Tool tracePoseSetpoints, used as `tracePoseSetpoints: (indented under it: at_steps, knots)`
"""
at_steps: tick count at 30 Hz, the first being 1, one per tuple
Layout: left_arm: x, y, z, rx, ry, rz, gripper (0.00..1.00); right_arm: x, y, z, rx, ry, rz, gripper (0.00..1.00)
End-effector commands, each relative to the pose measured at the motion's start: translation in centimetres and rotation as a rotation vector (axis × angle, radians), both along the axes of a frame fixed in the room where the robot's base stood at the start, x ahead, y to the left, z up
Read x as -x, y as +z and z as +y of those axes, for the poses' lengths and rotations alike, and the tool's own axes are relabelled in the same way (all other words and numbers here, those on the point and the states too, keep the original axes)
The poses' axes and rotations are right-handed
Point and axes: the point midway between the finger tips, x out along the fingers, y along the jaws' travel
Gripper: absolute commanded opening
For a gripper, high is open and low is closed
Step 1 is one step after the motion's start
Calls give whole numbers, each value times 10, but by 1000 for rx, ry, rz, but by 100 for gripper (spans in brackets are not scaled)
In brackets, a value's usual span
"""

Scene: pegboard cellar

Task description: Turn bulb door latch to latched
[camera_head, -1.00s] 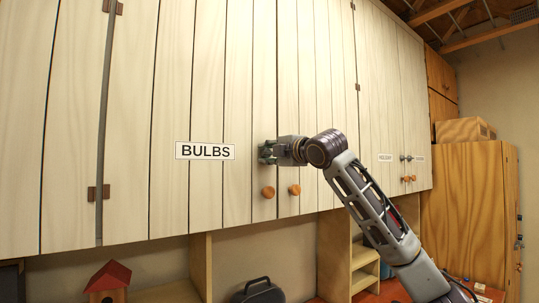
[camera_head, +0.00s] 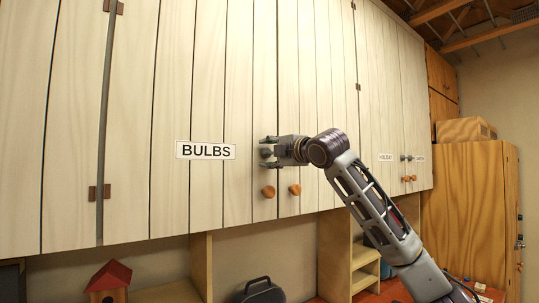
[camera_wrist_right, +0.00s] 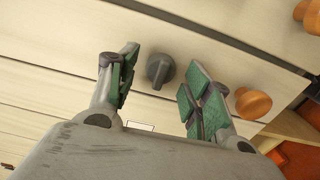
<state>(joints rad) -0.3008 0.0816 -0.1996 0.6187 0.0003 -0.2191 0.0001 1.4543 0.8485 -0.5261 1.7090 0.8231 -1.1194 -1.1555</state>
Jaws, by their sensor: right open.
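The bulb door (camera_head: 205,200) is a pale plank cabinet door, closed, with a "BULBS" label (camera_head: 206,151). Its latch (camera_head: 265,153) is a small dark grey turn knob near the door's right edge. In the right wrist view the latch (camera_wrist_right: 160,70) is a round grey knob with a raised grip bar. My right gripper (camera_head: 270,153) is open in front of the latch. In the wrist view its green-padded fingers (camera_wrist_right: 158,86) stand apart on either side of the knob, with gaps to it. My left gripper is not in view.
Round wooden knobs (camera_head: 268,191) (camera_head: 294,189) sit just below the latch, one on each door. In the wrist view one wooden knob (camera_wrist_right: 253,103) is close beside a finger. Below the cabinet are a red-roofed birdhouse (camera_head: 108,283), a dark case (camera_head: 259,291) and wooden shelving (camera_head: 337,255).

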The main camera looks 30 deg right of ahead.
Motion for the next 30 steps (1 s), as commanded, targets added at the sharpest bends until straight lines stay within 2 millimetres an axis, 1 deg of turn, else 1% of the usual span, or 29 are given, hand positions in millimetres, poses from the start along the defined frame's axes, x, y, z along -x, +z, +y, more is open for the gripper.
tracePoseSetpoints:
  at_steps: [8, 24, 30]
  knots:
    - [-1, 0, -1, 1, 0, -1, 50, 21, 0, -4, 2, -2, 0, 50]
    - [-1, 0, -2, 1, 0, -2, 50, 90, -1, -13, 3, -1, 0, 50]
    - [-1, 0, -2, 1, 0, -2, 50, 108, -1, -15, 0, 0, 1, 50]
